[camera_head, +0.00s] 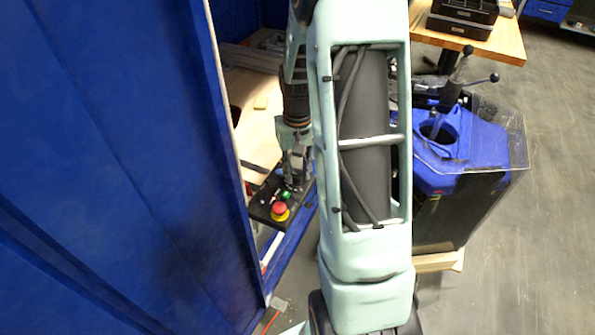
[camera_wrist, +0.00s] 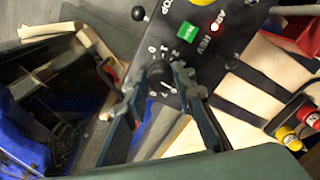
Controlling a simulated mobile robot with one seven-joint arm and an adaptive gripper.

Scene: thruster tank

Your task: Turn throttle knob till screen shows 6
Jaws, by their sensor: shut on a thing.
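A dark control panel (camera_wrist: 228,52) shows in the wrist view, with a round black throttle knob (camera_wrist: 160,72) ringed by white numbers. My gripper (camera_wrist: 158,80) has one finger on each side of the knob and is shut on it. A small green screen (camera_wrist: 201,32) sits above and right of the knob; its digit is too small to read.
A blue wall (camera_head: 120,150) stands close on the left. A blue-topped tank with a lever (camera_head: 455,150) stands right of my arm. Grey floor at far right is open.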

